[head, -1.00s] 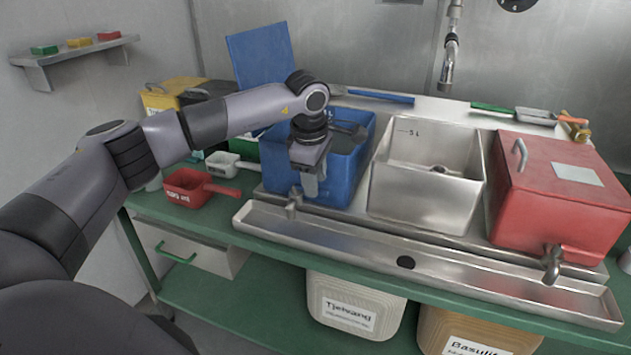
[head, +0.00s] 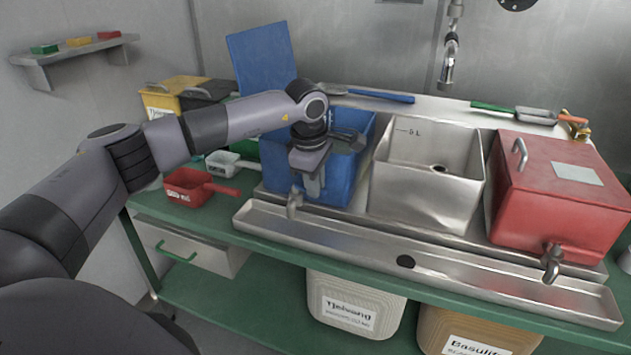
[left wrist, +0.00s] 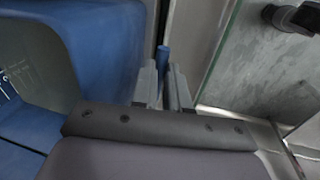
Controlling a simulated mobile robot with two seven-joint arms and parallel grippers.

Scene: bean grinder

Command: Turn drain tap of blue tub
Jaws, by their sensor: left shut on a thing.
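The blue tub (head: 345,172) stands at the left of the sink row in the head view, and its wall fills the left of the left wrist view (left wrist: 105,40). Its metal drain tap (head: 294,205) sticks out low at the front, over the trough. My left gripper (head: 314,190) points down in front of the tub, just above the tap. In the left wrist view its fingers (left wrist: 162,85) are shut on a small blue piece (left wrist: 162,58), which looks like the tap's handle. The arm hides part of the tub. My right gripper is not in view.
A steel trough (head: 350,238) runs along the counter front. A steel sink (head: 425,190) and a red lidded tub (head: 560,200) with its own tap (head: 552,263) stand to the right. A red scoop (head: 190,187) and white scoop (head: 225,163) lie left of the blue tub.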

